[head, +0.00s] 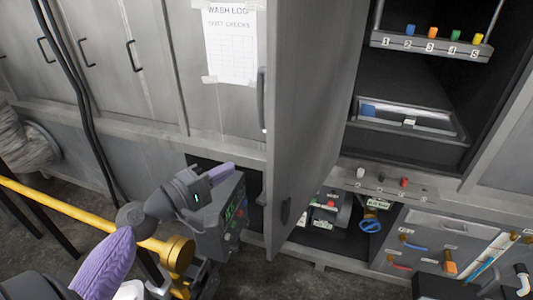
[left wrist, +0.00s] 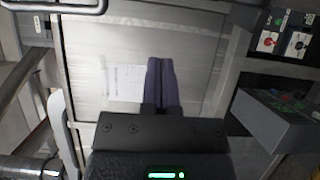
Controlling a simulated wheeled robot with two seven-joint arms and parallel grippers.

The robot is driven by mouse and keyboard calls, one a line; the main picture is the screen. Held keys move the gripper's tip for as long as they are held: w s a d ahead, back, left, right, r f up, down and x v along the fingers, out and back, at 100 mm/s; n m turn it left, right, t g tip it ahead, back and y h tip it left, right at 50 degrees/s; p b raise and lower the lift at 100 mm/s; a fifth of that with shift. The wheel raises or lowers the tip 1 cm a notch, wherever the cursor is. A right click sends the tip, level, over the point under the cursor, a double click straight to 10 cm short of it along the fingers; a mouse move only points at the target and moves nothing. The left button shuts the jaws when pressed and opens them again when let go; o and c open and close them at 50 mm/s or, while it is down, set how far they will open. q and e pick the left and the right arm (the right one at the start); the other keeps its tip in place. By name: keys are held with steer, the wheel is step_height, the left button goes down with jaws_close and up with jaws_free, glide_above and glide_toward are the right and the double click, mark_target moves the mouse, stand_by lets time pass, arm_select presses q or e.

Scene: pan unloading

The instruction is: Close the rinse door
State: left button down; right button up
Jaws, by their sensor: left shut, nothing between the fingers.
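The rinse door (head: 312,110), a tall grey panel, stands open in the head view, its free edge swung out toward me. A vertical handle (head: 262,100) shows at its left edge and a dark catch (head: 286,212) is low on it. My left gripper (head: 222,172) is shut and empty, with purple fingers, left of the door and apart from it. In the left wrist view the shut fingers (left wrist: 160,75) point toward a grey panel with a white sheet (left wrist: 126,84). My right gripper is not in view.
Right of the door is an open dark bay with a numbered rack (head: 432,46) and a tray (head: 405,118). A control box (head: 225,215) with coloured buttons stands just below my left gripper. A yellow rail (head: 75,212) crosses at lower left. Closed cabinets line the left.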

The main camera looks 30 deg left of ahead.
mark_target(269, 163)
arm_select(q)
steer(key=w+d+p, duration=0.1)
steer(key=w, duration=0.1)
steer(key=w+d+p, duration=0.1)
steer(key=w+d, duration=0.1)
steer(key=w+d+p, duration=0.1)
steer(key=w, duration=0.1)
steer(key=shift+w+d+r, duration=0.15)
steer(key=shift+w+d, duration=0.25)
steer(key=shift+d, duration=0.3)
steer(key=shift+d+f, duration=0.15)
steer(key=shift+f, duration=0.05)
